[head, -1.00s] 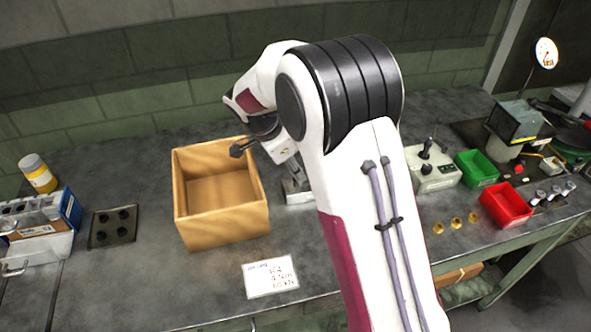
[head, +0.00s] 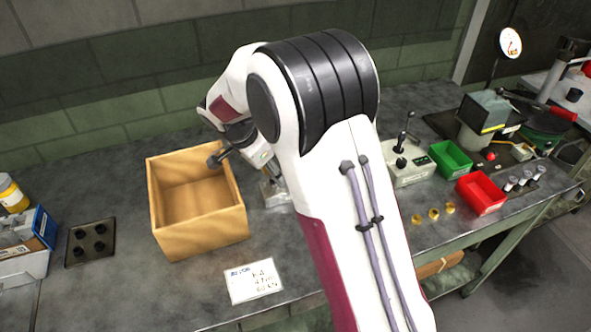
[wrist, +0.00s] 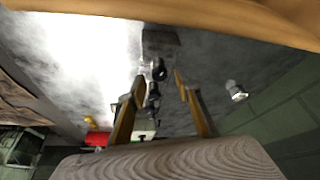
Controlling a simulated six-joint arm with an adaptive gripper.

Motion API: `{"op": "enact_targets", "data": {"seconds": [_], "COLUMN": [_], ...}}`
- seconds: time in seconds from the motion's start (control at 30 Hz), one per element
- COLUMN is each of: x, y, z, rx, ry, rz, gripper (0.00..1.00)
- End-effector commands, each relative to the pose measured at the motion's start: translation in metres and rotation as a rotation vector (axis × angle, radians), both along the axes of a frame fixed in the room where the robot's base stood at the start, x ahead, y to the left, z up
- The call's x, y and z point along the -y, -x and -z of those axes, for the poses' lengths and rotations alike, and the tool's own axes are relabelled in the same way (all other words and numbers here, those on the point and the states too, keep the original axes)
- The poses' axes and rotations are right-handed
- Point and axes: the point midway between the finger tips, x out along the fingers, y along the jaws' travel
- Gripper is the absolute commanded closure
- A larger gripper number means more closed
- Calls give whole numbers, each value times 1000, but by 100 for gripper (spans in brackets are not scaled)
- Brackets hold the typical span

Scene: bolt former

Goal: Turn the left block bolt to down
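My gripper (wrist: 160,85) shows in the wrist view as two yellowish fingers with a gap between them, apart and open. Small dark round parts (wrist: 158,69) show in line with that gap; I cannot tell if they lie between the fingers or beyond them. In the head view a grey metal block (head: 275,193) stands on the bench just right of the wooden crate, partly hidden by my arm. A dark knobbed piece (head: 215,160) sticks out to the left below my wrist, over the crate's right side. The block's bolts cannot be made out clearly.
The open wooden crate (head: 205,232) stands close left of the block. A black plate with several knobs (head: 90,242) and a white card (head: 253,281) lie on the bench. A control box (head: 408,170), green bin (head: 450,160) and red bin (head: 481,193) stand right.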

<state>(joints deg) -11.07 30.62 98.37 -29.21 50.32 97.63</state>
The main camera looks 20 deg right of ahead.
Motion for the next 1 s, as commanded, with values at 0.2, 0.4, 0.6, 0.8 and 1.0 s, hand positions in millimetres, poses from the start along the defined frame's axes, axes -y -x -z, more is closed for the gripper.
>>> {"op": "enact_targets", "data": {"seconds": [0.2, 0.4, 0.6, 0.8, 1.0], "x": [1, 1, 1, 2, 2], "y": [1, 2, 2, 3, 3], "z": [0, 0, 0, 0, 0], "rx": [1, 0, 1, 0, 0], "ry": [-1, 0, 0, -1, 0], "rz": [-133, -251, -356, -454, -543], "gripper": [67, 67, 67, 67, 67]}}
